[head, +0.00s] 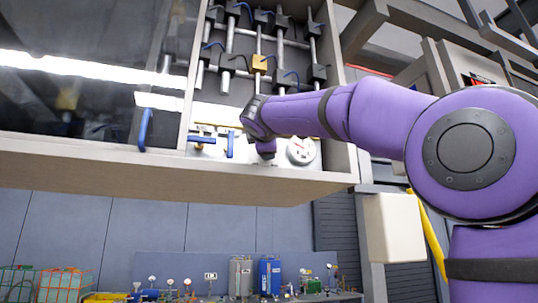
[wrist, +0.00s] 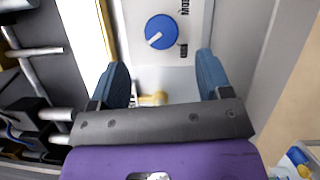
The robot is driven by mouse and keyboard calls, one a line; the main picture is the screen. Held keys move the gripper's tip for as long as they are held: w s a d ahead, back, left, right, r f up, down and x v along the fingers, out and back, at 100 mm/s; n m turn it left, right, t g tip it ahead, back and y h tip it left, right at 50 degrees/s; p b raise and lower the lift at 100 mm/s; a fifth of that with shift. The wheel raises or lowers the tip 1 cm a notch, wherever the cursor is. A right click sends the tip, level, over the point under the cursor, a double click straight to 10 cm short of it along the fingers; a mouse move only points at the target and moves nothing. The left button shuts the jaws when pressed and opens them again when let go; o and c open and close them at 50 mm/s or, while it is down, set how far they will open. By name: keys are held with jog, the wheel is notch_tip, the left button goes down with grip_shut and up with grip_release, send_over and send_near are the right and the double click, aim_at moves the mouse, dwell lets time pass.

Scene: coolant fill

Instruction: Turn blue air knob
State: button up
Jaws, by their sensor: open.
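The blue air knob (wrist: 161,32) is a round dial with a white pointer mark, set on a pale panel (wrist: 145,8) with partly visible lettering, in the wrist view. The pointer slants toward the lower left. My gripper (wrist: 160,62) is open, with one blue-grey finger on each side of the picture. The knob shows beyond the fingertips, roughly centred between them, and nothing is held. In the head view my purple arm reaches across to the cabinet's lower panel. The knob cannot be made out there, and the fingers are hidden.
A white gauge (head: 301,150) sits right of my wrist in the head view. Blue handles (head: 229,145) are to its left, with pipes and valves (head: 260,63) above. A brass fitting (wrist: 153,98) shows between my fingers. The cabinet's lower edge (head: 170,178) runs below.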

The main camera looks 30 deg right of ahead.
jog(key=x, duration=0.8)
jog(key=shift+w+d+f, duration=0.1)
jog(key=shift+w+d, duration=0.15)
jog(key=c, duration=0.9)
